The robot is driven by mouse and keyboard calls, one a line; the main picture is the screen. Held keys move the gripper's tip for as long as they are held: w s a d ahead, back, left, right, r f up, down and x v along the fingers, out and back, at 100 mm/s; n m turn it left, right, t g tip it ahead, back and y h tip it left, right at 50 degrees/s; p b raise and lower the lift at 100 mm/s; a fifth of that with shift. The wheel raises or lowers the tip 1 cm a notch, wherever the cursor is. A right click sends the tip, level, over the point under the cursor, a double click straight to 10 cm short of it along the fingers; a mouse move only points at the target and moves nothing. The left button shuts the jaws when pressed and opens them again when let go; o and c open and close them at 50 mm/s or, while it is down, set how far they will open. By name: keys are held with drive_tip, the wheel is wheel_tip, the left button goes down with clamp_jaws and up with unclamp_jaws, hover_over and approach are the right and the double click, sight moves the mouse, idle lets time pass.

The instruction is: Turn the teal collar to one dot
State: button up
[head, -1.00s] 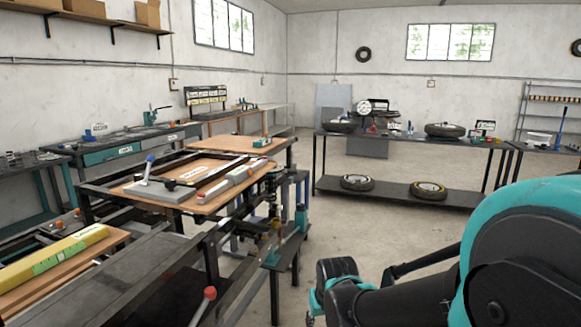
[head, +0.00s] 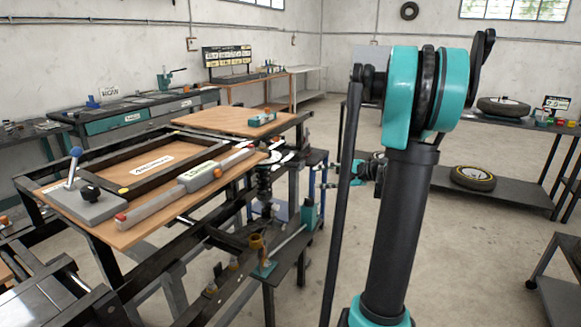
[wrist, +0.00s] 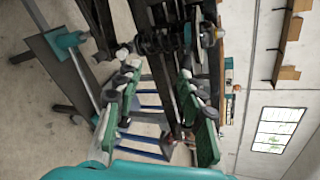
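A dark upright spring unit (head: 265,182) stands at the right side of the bench frame in the head view. I cannot make out its teal collar or any dots. My gripper shows in the wrist view (wrist: 155,120) with two green-padded fingers spread apart and nothing clearly held between them. Dark rods and fittings (wrist: 150,42) fill the view beyond the fingertips; which of them belongs to the spring unit is unclear. In the head view the gripper end is right of the spring unit, apart from it, and partly hidden by my arm.
A teal block (head: 308,215) and a teal foot (head: 264,268), linked by a grey rod, sit on the low dark shelf. The wooden bench top (head: 150,225) carries a levered grey block (head: 90,203) and a labelled bar (head: 195,180). Floor right of the bench is open.

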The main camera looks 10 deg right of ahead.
sight(297, 165)
drive_tip(key=w+d+r+m+t+y, duration=0.1)
drive_tip(key=w+d+r, duration=0.2)
drive_tip(key=d, duration=0.1)
drive_tip(key=x, duration=1.7)
drive_tip(key=shift+w+a, duration=0.1)
drive_tip(key=shift+w, duration=0.2)
clamp_jaws()
